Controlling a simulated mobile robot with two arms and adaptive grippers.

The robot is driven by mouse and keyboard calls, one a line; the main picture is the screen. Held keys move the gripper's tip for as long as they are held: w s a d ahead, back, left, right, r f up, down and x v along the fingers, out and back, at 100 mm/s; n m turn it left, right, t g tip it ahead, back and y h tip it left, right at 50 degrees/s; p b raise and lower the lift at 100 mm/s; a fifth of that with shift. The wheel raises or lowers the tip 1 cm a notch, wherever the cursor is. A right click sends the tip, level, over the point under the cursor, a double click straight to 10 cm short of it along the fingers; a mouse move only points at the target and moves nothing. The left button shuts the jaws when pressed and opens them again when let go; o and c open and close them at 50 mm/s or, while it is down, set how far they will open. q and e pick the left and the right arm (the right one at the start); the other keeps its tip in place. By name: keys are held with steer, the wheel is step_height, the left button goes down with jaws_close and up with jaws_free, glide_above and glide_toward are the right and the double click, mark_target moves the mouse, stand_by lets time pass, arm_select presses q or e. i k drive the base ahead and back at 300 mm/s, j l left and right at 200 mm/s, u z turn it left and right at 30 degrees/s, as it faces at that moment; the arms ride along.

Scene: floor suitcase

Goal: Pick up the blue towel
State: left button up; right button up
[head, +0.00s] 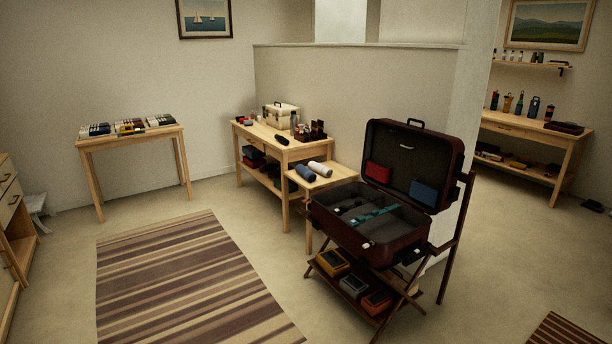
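A blue rolled towel (305,173) lies on a small wooden side table (338,173) near the middle of the head view. A white rolled towel (320,169) lies right beside it, to its right. The side table stands between a longer wooden table and an open suitcase. Neither of my grippers shows in this view.
The open dark red suitcase (362,240) sits on a folding wooden stand (447,250), right of the side table. The longer table (268,136) holds a cream case (281,115) and bottles. A striped rug (185,285) covers clear floor at the front left.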

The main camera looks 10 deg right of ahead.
mark_target(305, 173)
steer(key=i+l+u, duration=0.1)
steer(key=i+u, duration=0.15)
steer(key=i, duration=3.95)
